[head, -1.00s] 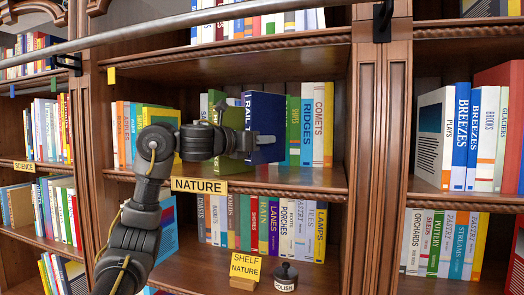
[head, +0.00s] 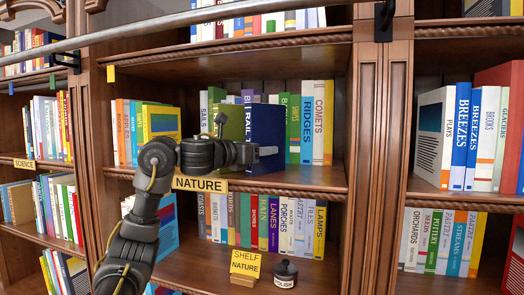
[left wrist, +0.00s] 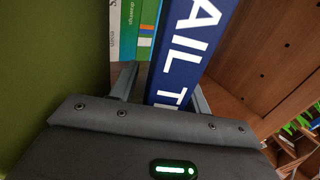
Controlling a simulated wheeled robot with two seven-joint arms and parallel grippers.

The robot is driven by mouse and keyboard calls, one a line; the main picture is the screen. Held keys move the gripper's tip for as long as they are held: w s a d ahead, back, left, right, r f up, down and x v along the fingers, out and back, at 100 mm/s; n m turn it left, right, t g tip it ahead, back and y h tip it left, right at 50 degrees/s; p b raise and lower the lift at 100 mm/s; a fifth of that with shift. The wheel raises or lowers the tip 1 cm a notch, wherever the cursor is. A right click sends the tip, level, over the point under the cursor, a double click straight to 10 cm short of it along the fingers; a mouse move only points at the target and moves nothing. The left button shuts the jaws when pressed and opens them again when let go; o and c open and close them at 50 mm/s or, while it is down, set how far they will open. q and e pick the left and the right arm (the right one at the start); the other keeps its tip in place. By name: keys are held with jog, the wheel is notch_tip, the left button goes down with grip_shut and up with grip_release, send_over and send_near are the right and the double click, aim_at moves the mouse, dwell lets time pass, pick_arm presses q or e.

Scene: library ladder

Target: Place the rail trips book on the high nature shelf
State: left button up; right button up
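The rail trips book (head: 266,128) is dark blue with white spine lettering. It stands upright in the bay above the yellow NATURE label (head: 200,184), among other books. My left gripper (head: 262,151) is shut on it, with one finger across its right cover. In the left wrist view the blue spine (left wrist: 190,50) lies between my two fingers (left wrist: 165,95), reading "AIL T". I cannot tell whether its bottom touches the shelf board (head: 310,180). My right gripper is not in view.
A green book (head: 233,118) stands just left of the rail book; a green surface fills the left wrist view's left side. Green, blue RIDGES (head: 308,125) and COMETS (head: 323,120) books stand to its right. A SHELF NATURE sign (head: 245,265) and polish jar (head: 285,275) stand below. A rail (head: 150,30) crosses above.

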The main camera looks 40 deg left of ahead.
pick_arm(q)
jog(key=shift+r, duration=0.2)
jog(key=s+a+b, duration=0.1)
jog(key=s+b, duration=0.2)
jog(key=s, duration=0.9)
jog(key=shift+a+b, duration=0.3)
jog(key=shift+w, duration=0.1)
